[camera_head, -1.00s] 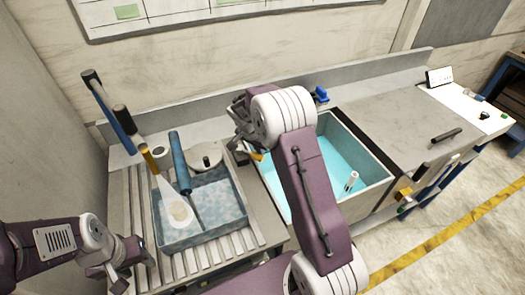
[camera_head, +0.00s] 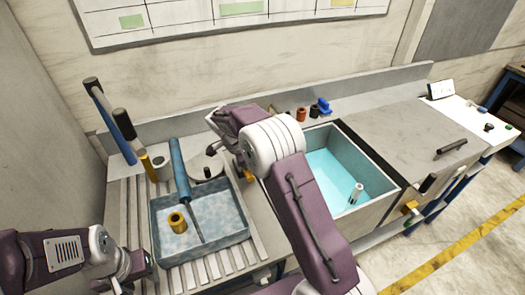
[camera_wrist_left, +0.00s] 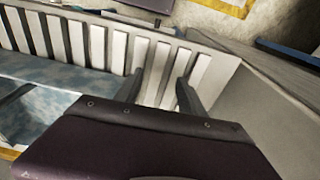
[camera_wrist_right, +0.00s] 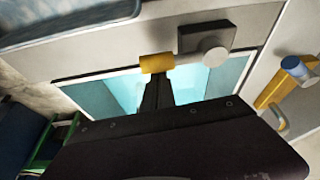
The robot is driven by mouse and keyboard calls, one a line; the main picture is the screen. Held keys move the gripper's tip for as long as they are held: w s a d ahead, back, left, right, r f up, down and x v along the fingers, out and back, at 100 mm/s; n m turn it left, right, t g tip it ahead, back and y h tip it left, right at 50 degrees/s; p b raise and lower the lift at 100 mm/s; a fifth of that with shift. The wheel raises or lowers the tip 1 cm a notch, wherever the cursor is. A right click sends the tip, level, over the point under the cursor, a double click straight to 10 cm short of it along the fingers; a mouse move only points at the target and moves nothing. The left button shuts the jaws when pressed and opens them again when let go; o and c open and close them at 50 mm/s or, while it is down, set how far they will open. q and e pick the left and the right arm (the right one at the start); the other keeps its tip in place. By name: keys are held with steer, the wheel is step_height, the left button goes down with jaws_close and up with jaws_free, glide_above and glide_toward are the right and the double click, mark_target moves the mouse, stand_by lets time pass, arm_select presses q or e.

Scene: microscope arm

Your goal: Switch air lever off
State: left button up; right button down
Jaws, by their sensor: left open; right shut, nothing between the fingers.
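A yellow lever (camera_wrist_right: 157,63) on a grey valve body with a round knob (camera_wrist_right: 211,50) shows in the right wrist view, above the sink opening. My right gripper (camera_wrist_right: 158,90) is shut and empty, with its fingertips right at the lever; I cannot tell whether they touch. In the head view my right arm hides most of that spot. A yellow nozzle (camera_head: 148,166) stands behind the blue-grey tray (camera_head: 157,235), with no white jet from it. My left gripper (camera_head: 135,272) is open and empty over the slatted drainboard, also in its wrist view (camera_wrist_left: 158,92).
The tray holds a yellow ring (camera_head: 177,222) and a blue-handled tool (camera_head: 179,170). Tall black-handled levers (camera_head: 125,125) stand at the back left. The blue sink (camera_head: 335,178) lies right of the tray. The grey counter (camera_head: 385,130) is mostly clear.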

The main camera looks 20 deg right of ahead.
stand_by(0.6)
arm_select(q)
steer(key=shift+r+p, duration=0.4)
arm_select(e)
steer(key=d, duration=0.1)
steer(key=d+r, duration=0.1)
steer(key=d, duration=0.1)
steer(key=shift+d, duration=0.1)
arm_select(q)
steer(key=shift+d, duration=0.1)
arm_select(e)
steer(key=v, duration=0.9)
steer(key=shift+w+r, duration=0.15)
steer(key=shift+r, duration=0.15)
